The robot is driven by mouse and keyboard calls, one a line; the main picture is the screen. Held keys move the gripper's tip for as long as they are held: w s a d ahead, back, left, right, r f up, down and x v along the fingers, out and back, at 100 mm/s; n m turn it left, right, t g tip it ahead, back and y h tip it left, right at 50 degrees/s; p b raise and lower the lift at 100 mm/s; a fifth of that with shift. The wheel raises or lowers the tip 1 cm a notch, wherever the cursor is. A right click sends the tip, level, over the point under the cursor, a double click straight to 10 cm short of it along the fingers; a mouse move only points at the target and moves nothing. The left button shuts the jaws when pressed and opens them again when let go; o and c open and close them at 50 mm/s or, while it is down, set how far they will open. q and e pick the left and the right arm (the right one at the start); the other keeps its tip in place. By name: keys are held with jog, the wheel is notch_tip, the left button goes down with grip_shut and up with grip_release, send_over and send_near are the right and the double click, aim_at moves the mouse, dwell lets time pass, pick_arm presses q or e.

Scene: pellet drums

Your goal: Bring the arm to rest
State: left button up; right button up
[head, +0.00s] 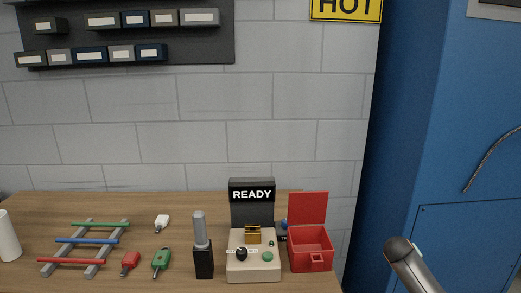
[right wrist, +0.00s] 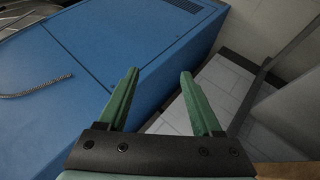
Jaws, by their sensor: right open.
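My right gripper (right wrist: 158,100) shows in the right wrist view. Its two green fingers are wide apart with nothing between them. Beyond the fingers are a blue cabinet (right wrist: 105,50) and a pale tiled surface, and the fingers appear clear of both. In the head view, a grey arm link with a dark rounded end, likely mine, shows at the lower right, in front of the blue cabinet. No gripper fingers show in the head view, and my left gripper is not seen.
The wooden table (head: 150,207) holds a beige control box (head: 253,270) with a "READY" display (head: 252,195), an open red box (head: 311,262), a black-and-grey upright tool (head: 203,262), red, green and white tags, and a rack of coloured rods (head: 88,240). A white cylinder (head: 8,237) stands far left.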

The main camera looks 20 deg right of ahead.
jog(key=s+a+f+n+t+y, duration=0.2)
jog(key=s+a+f+n+y, duration=0.15)
jog(key=s+a+f, duration=0.4)
jog(key=s+a+f+n+t+y, duration=0.2)
jog(key=s+a+f+n, duration=0.25)
jog(key=a+f, duration=0.55)
jog(key=s+a+y, duration=0.5)
jog(key=s+a, duration=0.8)
jog(key=a+m+t, duration=0.1)
jog(key=a+m, duration=0.3)
jog(key=a, duration=0.7)
jog(key=shift+w+a+m, duration=0.3)
jog(key=shift+w+a, duration=0.05)
